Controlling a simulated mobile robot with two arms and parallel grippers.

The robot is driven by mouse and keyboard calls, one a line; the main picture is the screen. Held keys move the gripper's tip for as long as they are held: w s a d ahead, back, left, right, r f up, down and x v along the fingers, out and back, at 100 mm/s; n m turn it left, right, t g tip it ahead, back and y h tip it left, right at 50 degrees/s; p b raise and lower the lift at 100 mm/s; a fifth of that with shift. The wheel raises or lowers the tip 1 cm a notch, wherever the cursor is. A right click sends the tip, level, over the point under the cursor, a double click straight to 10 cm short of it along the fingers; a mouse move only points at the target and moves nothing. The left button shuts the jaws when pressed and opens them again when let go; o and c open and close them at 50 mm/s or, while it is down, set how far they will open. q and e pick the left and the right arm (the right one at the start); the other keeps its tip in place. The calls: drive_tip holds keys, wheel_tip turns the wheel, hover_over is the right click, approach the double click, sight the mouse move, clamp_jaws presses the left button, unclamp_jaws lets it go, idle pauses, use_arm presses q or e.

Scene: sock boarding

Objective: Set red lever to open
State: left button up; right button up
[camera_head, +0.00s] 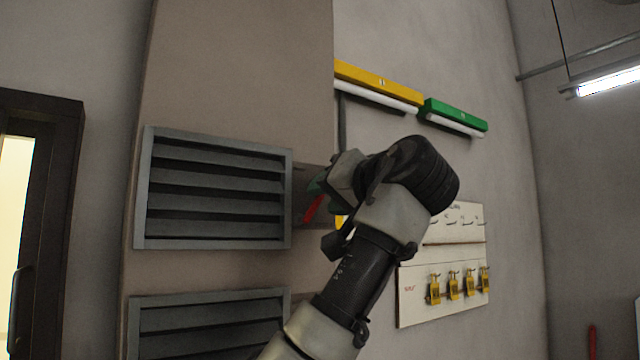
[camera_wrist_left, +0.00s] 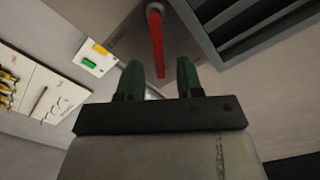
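The red lever (camera_head: 313,209) shows in the head view just left of my left gripper (camera_head: 318,184), partly hidden by the gripper and wrist. In the left wrist view the red lever (camera_wrist_left: 156,45) is a long bar whose near end lies in line with the gap between the two green fingertips of my left gripper (camera_wrist_left: 160,75). The fingers are apart and the gripper is open. I cannot tell whether a finger touches the lever. My right gripper is in neither view.
Grey louvred vents (camera_head: 213,190) are on the wall left of the lever. A white board with yellow padlocks (camera_head: 453,287) hangs at right. Yellow (camera_head: 375,80) and green (camera_head: 455,113) bars are mounted above. A dark-framed door (camera_head: 62,150) stands at far left.

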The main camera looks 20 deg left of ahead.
sight(318, 212)
use_arm(q)
drive_tip(key=shift+p+x, duration=0.35)
drive_tip(key=shift+x, duration=0.6)
drive_tip(key=shift+w+a, duration=0.2)
drive_tip(key=shift+a, duration=0.1)
clamp_jaws()
drive_tip(key=shift+d+f, duration=0.1)
drive_tip(key=shift+w+d+f+m+b, duration=0.2)
drive_tip(key=shift+f+m+b, duration=0.15)
drive_tip(key=shift+m, duration=0.8)
drive_tip(key=shift+w+d+f+m+b, duration=0.1)
drive_tip(key=shift+w+f+m+b, duration=0.2)
drive_tip(key=shift+m, duration=0.9)
drive_tip(key=shift+w+d+f+m+b, duration=0.15)
drive_tip(key=shift+f+m+b, duration=0.25)
drive_tip(key=shift+m, duration=0.75)
unclamp_jaws()
